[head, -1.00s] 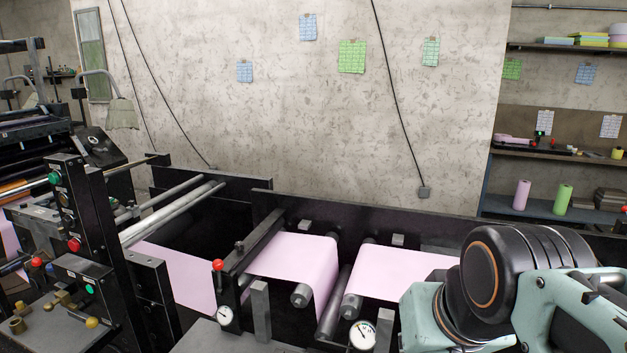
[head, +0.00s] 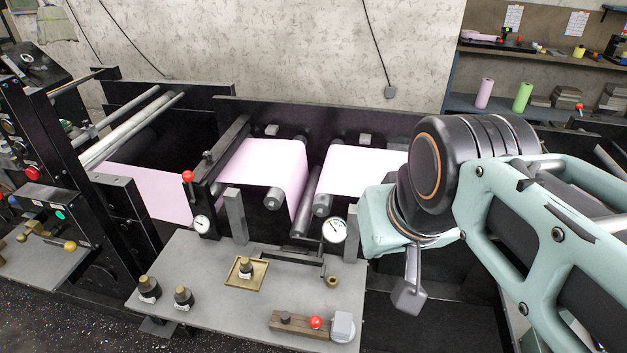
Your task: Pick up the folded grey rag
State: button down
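A small pale grey object with soft edges (head: 342,327) lies at the front right corner of the grey worktop, beside a wooden block with a red knob. It may be the folded grey rag, but it is too small for me to be sure. My arm, with teal links and a black joint, crosses the right side of the view, above and to the right of the worktop. My gripper cannot be made out, so its opening and contents do not show.
The grey worktop (head: 200,262) carries a brass tray (head: 245,273), dark knobbed weights (head: 149,290) and the wooden block (head: 298,324). Behind it stand dial gauges (head: 334,230) and rollers with a pink web (head: 262,165). A shelf (head: 510,107) with coloured rolls is at the back right.

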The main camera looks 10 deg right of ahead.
aim_at(342, 323)
jog(key=j+z, duration=0.1)
jog(key=l+u, duration=0.2)
jog(key=u, duration=0.3)
jog(key=k+l+u, duration=0.15)
jog(key=u, duration=0.35)
jog(key=k+l+u, duration=0.4)
jog(key=k+l, duration=0.15)
jog(key=k+l+u, duration=0.1)
jog(key=k+l, duration=0.65)
jog(key=k, duration=0.1)
